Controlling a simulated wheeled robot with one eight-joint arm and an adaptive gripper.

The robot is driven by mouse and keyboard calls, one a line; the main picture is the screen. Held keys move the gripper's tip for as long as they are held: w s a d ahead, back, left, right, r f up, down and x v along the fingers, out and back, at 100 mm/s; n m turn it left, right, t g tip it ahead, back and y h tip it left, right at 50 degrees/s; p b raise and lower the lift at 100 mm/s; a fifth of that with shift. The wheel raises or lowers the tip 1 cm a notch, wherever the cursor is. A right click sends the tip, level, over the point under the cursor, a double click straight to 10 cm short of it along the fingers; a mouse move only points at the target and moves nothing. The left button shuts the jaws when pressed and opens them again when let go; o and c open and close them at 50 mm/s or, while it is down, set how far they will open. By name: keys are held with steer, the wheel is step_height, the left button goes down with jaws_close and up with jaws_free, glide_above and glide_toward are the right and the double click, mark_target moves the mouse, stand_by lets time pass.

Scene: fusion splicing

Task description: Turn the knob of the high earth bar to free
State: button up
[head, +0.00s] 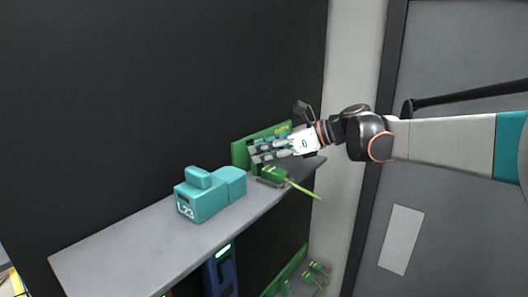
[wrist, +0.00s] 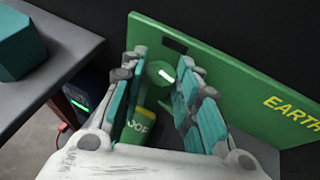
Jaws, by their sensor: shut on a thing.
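The high earth bar is a green upright plate (head: 240,155) at the far end of the grey shelf. In the wrist view, the plate (wrist: 240,75) carries yellow "EARTH" lettering and a dark slot near its top left. Its round green knob (wrist: 158,72) has a short white mark that points up-left to down-right. My gripper (wrist: 165,78) has its teal-padded fingers on both sides of the knob, shut on it. In the head view, my gripper (head: 258,152) hides the knob. A green clamp with yellow (wrist: 137,125) sits between the fingers, closer to the palm.
A teal boxy device marked "L23" (head: 205,198) stands on the shelf (head: 130,260), left of the bar. A green plug with a cable (head: 275,175) lies by the bar. A lower green bar with cables (head: 290,270) is below. A dark wall (head: 150,90) stands behind.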

steer(key=o, duration=1.1)
steer(key=shift+c, duration=0.2)
steer(key=shift+d, duration=0.1)
steer(key=v, duration=1.1)
steer(key=shift+d+r, duration=0.2)
steer(key=shift+d, duration=0.15)
steer(key=shift+s, duration=0.15)
